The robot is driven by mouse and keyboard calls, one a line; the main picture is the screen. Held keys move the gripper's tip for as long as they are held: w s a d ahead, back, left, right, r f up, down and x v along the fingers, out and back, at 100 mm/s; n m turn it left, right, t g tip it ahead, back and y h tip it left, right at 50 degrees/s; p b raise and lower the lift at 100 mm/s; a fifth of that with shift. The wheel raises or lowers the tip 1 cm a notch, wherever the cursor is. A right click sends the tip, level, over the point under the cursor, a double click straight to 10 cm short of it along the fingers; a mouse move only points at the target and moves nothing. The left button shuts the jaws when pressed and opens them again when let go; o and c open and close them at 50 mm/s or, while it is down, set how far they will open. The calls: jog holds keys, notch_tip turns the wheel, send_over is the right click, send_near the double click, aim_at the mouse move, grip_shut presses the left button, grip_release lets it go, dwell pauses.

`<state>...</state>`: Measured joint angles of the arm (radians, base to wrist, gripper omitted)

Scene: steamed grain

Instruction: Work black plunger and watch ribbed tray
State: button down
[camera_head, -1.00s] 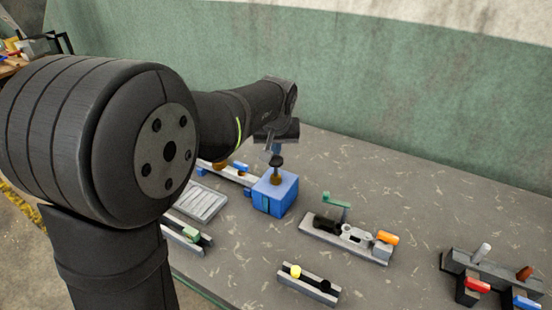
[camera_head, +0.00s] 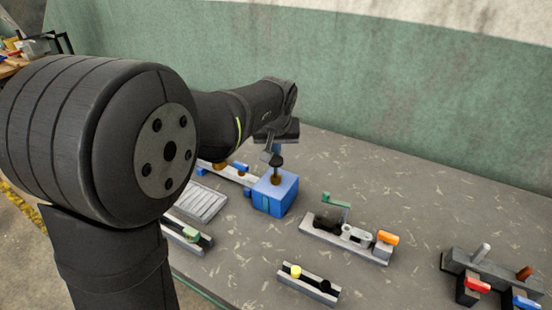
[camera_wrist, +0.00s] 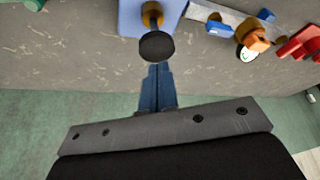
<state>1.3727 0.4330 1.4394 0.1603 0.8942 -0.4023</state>
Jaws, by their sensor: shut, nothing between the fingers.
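The black plunger (camera_head: 276,160) is a round black knob above a brass collar on top of a blue box (camera_head: 283,191). In the wrist view the black knob (camera_wrist: 157,46) is close to the blue fingertips. My gripper (camera_head: 276,149) is shut and empty, pointing down just over the knob. In the wrist view my gripper (camera_wrist: 158,72) has its fingers together at the knob's edge; I cannot tell whether they touch it. The ribbed tray (camera_head: 205,203) is flat and grey, left of the blue box, partly hidden by my arm.
A grey fixture with a green lever (camera_head: 338,200) and an orange knob (camera_head: 388,238) stands right of the box. A small rail with a yellow knob (camera_head: 296,271) is in front. A switch block (camera_head: 480,265) is at far right. A green wall (camera_head: 400,90) rises behind.

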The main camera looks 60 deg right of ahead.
aim_at(276, 161)
jog(key=shift+f, duration=2.3)
jog(key=shift+r, duration=3.85)
jog(key=w+a+r+n, duration=0.1)
jog(key=w+a, duration=0.2)
jog(key=a, duration=0.6)
jog(key=w+a+r+n+t, duration=0.1)
jog(key=w+a, duration=0.3)
jog(key=a, duration=0.5)
jog(key=w+a+r+n, duration=0.1)
jog(key=w+a, duration=0.2)
jog(key=a, duration=0.6)
jog(key=s+a+f+n, duration=0.1)
jog(key=a+f, duration=0.3)
jog(key=a, duration=0.4)
jog(key=s+a+f+n+t+y, duration=0.1)
jog(key=s+a+f, duration=0.2)
jog(key=a, duration=0.4)
jog(key=s+a+f+n, duration=0.2)
jog(key=s+a+f, duration=0.1)
jog(key=a, duration=0.5)
jog(key=shift+s+a+f+t+y, duration=0.3)
jog(key=shift+s+a+f+y, duration=0.1)
jog(key=shift+f, duration=0.45)
